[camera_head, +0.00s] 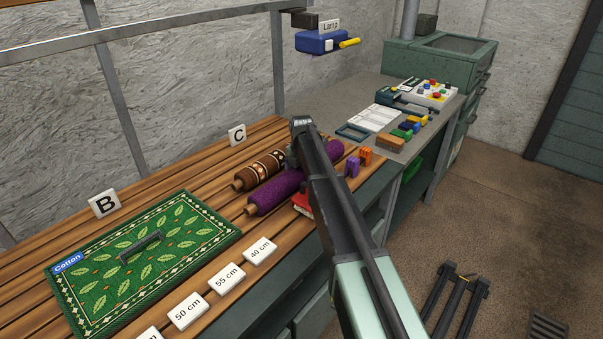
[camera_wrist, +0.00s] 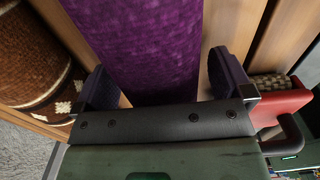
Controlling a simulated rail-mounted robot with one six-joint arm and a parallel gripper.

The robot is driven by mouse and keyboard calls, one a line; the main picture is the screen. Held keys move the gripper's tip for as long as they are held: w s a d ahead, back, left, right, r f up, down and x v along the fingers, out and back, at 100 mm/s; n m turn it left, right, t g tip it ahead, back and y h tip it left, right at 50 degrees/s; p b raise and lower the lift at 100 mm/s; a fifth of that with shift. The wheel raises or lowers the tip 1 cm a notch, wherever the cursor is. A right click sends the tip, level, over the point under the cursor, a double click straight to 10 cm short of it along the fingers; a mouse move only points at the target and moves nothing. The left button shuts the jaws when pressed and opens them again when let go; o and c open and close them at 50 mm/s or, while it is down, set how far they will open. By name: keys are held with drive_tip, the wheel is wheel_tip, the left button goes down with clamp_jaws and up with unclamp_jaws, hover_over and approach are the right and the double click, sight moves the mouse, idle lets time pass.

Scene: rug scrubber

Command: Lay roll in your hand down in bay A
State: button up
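A purple roll (camera_head: 275,192) with a wooden core lies on the slatted bench in front of the C sign (camera_head: 237,135). It also shows in the wrist view (camera_wrist: 155,45), running between my fingers. My gripper (camera_wrist: 165,85) is open around it, with a narrow gap on each side. No A sign is in view.
A green leaf-patterned rug (camera_head: 190,241) lies flat by the B sign (camera_head: 104,203), with a dark handled tool (camera_head: 140,246) on it. Size cards (camera_head: 226,279) line the front edge. A red object (camera_head: 301,203) sits close to the roll. A blue lamp (camera_head: 322,42) hangs above.

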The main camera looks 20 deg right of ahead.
drive_tip(key=shift+r, duration=0.1)
wheel_tip(320, 180, up, 12)
drive_tip(key=p, duration=1.2)
drive_tip(key=shift+r+p, duration=0.2)
drive_tip(key=shift+p, duration=0.1)
drive_tip(key=shift+s+f, duration=0.15)
drive_tip(key=shift+s, duration=0.15)
drive_tip(key=s+a+m, duration=0.3)
drive_tip(key=s+m, duration=0.9)
drive_tip(key=s, duration=0.6)
drive_tip(key=s+a+m, duration=0.3)
drive_tip(key=s+m, duration=0.9)
drive_tip(key=s, duration=0.7)
drive_tip(key=shift+m, duration=0.4)
drive_tip(key=shift+o, duration=0.2)
drive_tip(key=shift+w+a, duration=0.1)
drive_tip(key=shift+w, duration=0.05)
